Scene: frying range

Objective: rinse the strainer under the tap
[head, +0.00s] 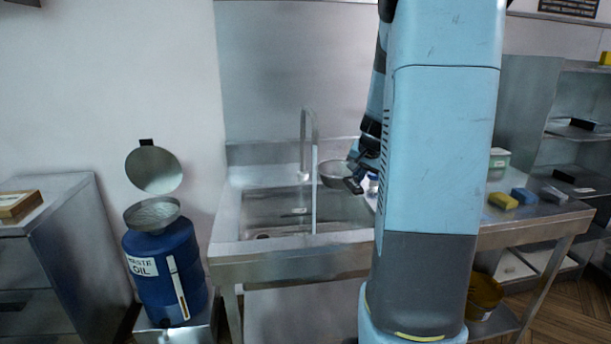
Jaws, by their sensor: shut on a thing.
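The strainer (335,171), a grey round bowl shape, is just right of the tap (315,150), over the back right of the sink. My gripper (354,184) is at its right side and shut on it; the exact grip is small and partly hidden by my arm. The tap is a tall thin gooseneck with its spout end pointing down over the basin. The strainer looks beside the spout, not under it.
A blue waste oil drum (160,268) with a funnel (150,214) and a raised round lid (154,170) stands left of the sink. Yellow (503,201) and blue (525,196) sponges lie on the right counter. My arm blocks the view between.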

